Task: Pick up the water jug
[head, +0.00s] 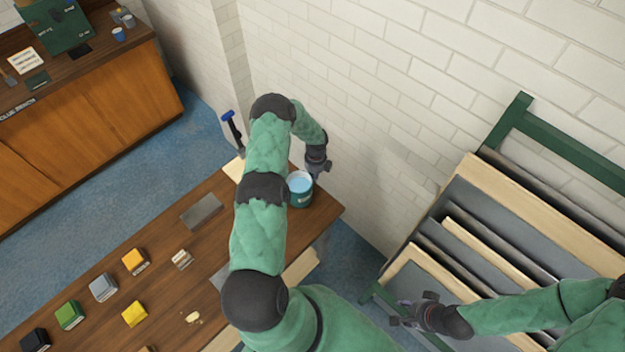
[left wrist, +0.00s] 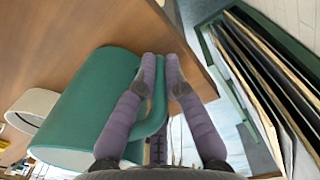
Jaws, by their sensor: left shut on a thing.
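The water jug is a green vessel with a pale rim and light blue water inside (head: 300,185), at the far right corner of the wooden table (head: 165,250). In the left wrist view its green body (left wrist: 95,100) fills the middle left, with a looped green handle on its right. My left gripper (head: 319,168) is at the jug's right side; in the left wrist view its two fingers (left wrist: 160,72) are closed on the handle. Whether the jug's base touches the table is hidden. My right gripper (head: 402,314) is away from the jug, by the rack; its fingers are too small to judge.
Yellow, orange, grey, green and black blocks (head: 103,287) lie on the table's left part. A blue-handled tool (head: 232,130) stands at its far edge. A green rack of boards (head: 500,230) stands right, beside a brick wall (head: 350,90). A wooden cabinet (head: 100,125) is upper left.

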